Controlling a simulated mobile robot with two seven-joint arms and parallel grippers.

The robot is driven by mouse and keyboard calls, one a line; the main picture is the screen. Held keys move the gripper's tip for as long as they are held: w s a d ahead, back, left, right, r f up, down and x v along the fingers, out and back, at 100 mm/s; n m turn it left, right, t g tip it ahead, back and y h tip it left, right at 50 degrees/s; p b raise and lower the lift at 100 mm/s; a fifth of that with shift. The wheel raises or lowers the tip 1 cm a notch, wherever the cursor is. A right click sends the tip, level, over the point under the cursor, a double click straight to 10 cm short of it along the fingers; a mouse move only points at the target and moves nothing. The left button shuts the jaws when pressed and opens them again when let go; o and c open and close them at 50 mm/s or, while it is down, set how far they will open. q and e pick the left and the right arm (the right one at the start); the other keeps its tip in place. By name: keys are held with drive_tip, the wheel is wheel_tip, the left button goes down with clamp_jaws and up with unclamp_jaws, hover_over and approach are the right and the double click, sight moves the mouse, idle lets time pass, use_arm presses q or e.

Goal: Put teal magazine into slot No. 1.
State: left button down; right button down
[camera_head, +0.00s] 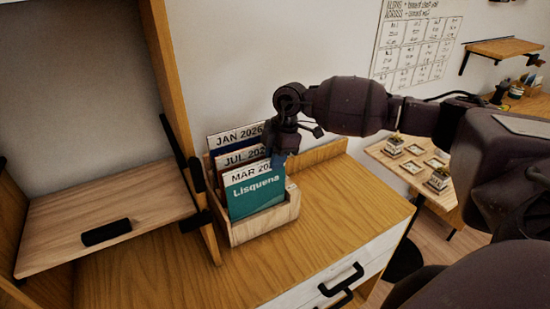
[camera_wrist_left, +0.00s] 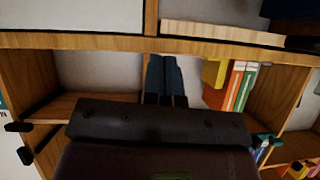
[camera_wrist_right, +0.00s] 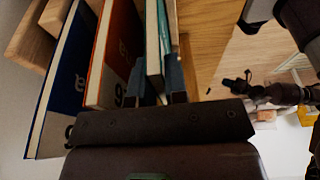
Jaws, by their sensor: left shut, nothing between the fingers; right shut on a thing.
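The teal magazine (camera_head: 255,196), marked MAR and "Lisquena", stands almost upright at the front of a wooden magazine holder (camera_head: 266,224). My right gripper (camera_head: 279,158) is shut on its upper right edge. In the right wrist view the teal magazine (camera_wrist_right: 153,45) sits between the fingers (camera_wrist_right: 158,82). Behind it in the holder stand an orange-red magazine (camera_wrist_right: 112,55) marked JUL and a dark blue one (camera_wrist_right: 65,75) marked JAN. I cannot read any slot numbers, and the magazine's lower edge is hidden. My left gripper (camera_wrist_left: 164,80) is shut and empty, before a shelf unit.
The holder stands on a wooden cabinet top (camera_head: 330,215) with free room to its right. An upright wooden panel (camera_head: 180,110) rises close on its left. A lowered wooden flap (camera_head: 110,205) lies farther left. Several colourful books (camera_wrist_left: 235,88) stand in the shelf unit.

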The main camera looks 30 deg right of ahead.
use_arm(q)
drive_tip(key=shift+s+f, duration=0.2)
drive_tip(key=shift+f, duration=0.1)
use_arm(e)
drive_tip(key=shift+f, duration=0.4)
use_arm(q)
drive_tip(key=shift+s, duration=0.15)
use_arm(e)
drive_tip(key=c, duration=1.1)
unclamp_jaws()
drive_tip(key=shift+f, duration=0.1)
drive_tip(key=shift+s, duration=0.1)
drive_tip(key=v, duration=1)
drive_tip(key=shift+b, duration=0.3)
use_arm(q)
drive_tip(key=shift+f, duration=0.2)
use_arm(e)
drive_tip(key=shift+d+r, duration=0.1)
drive_tip(key=shift+r, duration=0.4)
